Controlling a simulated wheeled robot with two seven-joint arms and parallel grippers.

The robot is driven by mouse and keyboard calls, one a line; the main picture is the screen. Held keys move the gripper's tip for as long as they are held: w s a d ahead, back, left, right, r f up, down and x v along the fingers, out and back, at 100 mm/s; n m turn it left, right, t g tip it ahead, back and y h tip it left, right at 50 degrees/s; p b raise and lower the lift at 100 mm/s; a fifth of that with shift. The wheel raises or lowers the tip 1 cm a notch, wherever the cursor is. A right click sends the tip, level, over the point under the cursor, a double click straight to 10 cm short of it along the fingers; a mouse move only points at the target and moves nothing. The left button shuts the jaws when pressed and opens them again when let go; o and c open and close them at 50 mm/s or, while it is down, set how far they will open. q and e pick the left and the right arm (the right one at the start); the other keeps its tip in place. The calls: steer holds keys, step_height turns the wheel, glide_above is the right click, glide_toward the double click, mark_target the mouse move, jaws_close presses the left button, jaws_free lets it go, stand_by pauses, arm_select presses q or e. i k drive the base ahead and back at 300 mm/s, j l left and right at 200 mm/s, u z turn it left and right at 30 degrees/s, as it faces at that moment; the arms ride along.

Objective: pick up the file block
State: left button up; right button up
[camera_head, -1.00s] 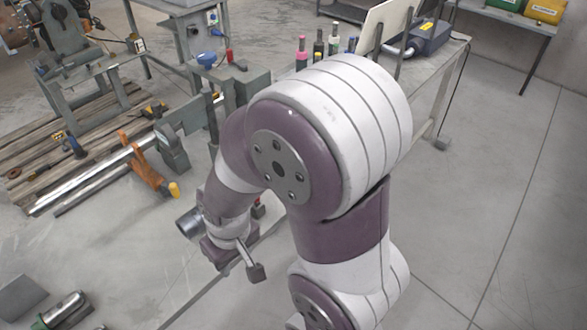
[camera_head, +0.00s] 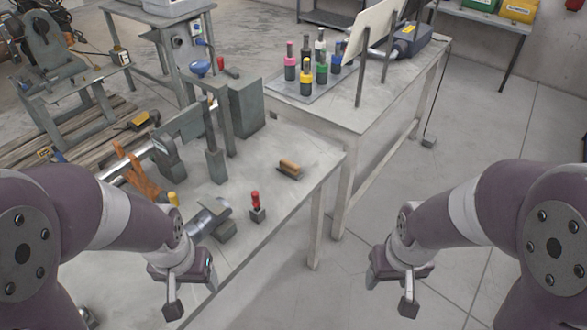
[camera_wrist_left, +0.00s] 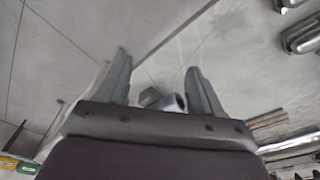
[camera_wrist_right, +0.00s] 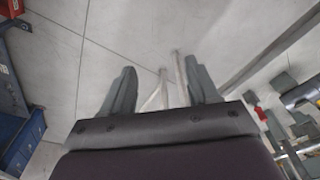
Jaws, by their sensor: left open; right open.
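I cannot tell for sure which object is the file block. A small dark block with an upright red handle (camera_head: 257,207) stands near the front edge of the grey workbench (camera_head: 305,205). A tan wooden block with a dark underside (camera_head: 289,169) lies behind it to the right, on the same bench. My left gripper (camera_head: 192,296) is open and empty, left of and nearer than both; its fingers show in the left wrist view (camera_wrist_left: 157,80). My right gripper (camera_head: 391,294) is open and empty beyond the bench's right side; its fingers show in the right wrist view (camera_wrist_right: 162,85).
A metal cylinder on a grey holder (camera_head: 208,220) is beside the red-handled block. Upright grey posts and a vise (camera_head: 215,165) stand behind. A second table (camera_head: 385,105) holds a tray (camera_head: 300,90) of colour-banded bottles.

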mark_target(286, 167)
steer(key=u, duration=1.65)
steer(key=z, duration=1.65)
steer(key=i+l+u, duration=0.1)
steer(key=i+l, duration=1.15)
steer(key=l, duration=0.1)
